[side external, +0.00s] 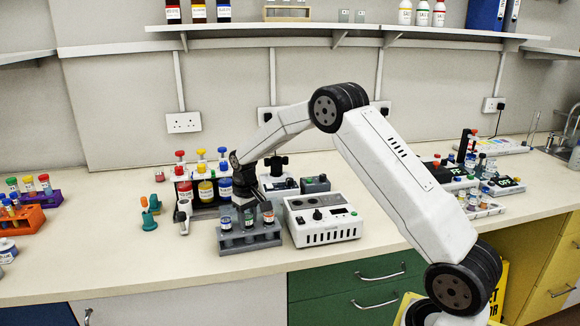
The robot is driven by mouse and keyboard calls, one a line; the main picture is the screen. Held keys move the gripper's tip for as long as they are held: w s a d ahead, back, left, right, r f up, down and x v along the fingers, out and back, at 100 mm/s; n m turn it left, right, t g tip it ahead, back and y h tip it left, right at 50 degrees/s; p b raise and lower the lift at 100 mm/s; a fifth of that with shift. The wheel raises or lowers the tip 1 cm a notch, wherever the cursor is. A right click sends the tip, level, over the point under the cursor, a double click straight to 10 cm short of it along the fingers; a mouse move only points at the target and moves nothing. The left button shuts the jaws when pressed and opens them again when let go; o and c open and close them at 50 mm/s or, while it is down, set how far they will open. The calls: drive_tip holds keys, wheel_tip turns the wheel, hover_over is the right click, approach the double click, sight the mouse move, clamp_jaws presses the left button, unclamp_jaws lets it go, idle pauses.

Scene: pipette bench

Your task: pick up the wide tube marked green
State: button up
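A grey rack (250,242) near the bench's front edge holds three wide tubes in a row. The left one has a blue mark (226,223), the middle one a green mark (249,218), and the right one a red mark (268,213). My gripper (252,203) is dark and points down, just above or around the top of the green-marked tube. Its fingers hide the top of that tube. The fingers are too small and dark to tell if they touch it or how far apart they are.
A white instrument box (321,228) stands close at the rack's right. Bottles with red, yellow and blue labels (205,190) stand behind it. A pipette-like white tool (184,216) and teal pieces (149,222) are at its left.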

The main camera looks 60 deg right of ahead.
clamp_jaws()
wheel_tip(320, 180, up, 8)
drive_tip(key=shift+f, duration=0.25)
idle(0.9)
